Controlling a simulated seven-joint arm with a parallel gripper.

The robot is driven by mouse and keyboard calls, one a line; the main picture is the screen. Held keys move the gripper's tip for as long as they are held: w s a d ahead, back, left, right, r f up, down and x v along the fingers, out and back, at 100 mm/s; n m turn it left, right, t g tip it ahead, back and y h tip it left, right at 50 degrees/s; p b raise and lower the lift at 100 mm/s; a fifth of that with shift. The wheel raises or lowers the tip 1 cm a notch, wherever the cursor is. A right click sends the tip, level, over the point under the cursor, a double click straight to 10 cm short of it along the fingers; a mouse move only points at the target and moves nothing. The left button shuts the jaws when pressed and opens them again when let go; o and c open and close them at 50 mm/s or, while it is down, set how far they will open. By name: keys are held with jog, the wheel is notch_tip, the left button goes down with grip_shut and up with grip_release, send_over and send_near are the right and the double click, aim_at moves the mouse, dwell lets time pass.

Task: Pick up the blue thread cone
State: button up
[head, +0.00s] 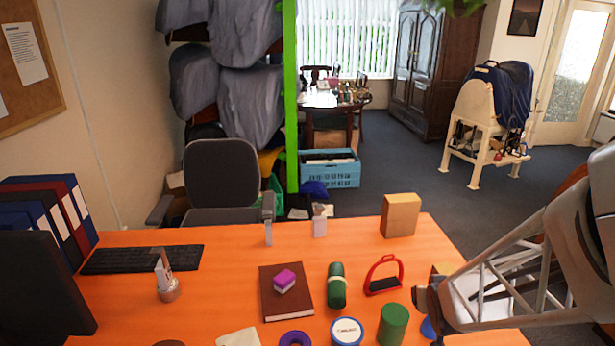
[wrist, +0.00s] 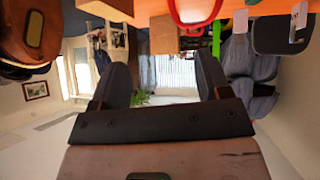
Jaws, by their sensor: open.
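A small blue object (head: 428,328), likely the blue thread cone, shows at the right front of the orange desk in the head view. It is mostly hidden behind my arm, so its shape is unclear. My gripper (head: 430,298) is at the lower right, in front of and above it; I cannot tell the gap. In the wrist view my gripper (wrist: 164,82) is open, with two dark fingers apart and nothing between them. That view is upside down and faces across the room; I cannot make out the cone there.
Near my gripper on the desk (head: 215,270) are a green cylinder (head: 393,325), a red stirrup (head: 384,276), a dark green roll (head: 337,286) and a white-lidded round tin (head: 346,331). A cardboard box (head: 400,215) stands behind.

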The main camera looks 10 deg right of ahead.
aim_at(434, 321)
jog(key=s+d+f+t, duration=0.1)
jog(key=d+f+t, duration=0.3)
jog(key=f, duration=0.5)
jog(key=shift+s+d+f+m, duration=0.15)
jog(key=shift+d+f+m, duration=0.2)
jog(key=shift+d, duration=0.55)
jog(key=shift+x, duration=1.35)
jog(key=shift+a+x, duration=0.15)
jog(key=shift+x, duration=1.15)
jog(key=shift+a+x, duration=0.15)
jog(key=shift+x, duration=1.15)
jog(key=shift+r, duration=0.15)
jog(key=c, duration=1.3)
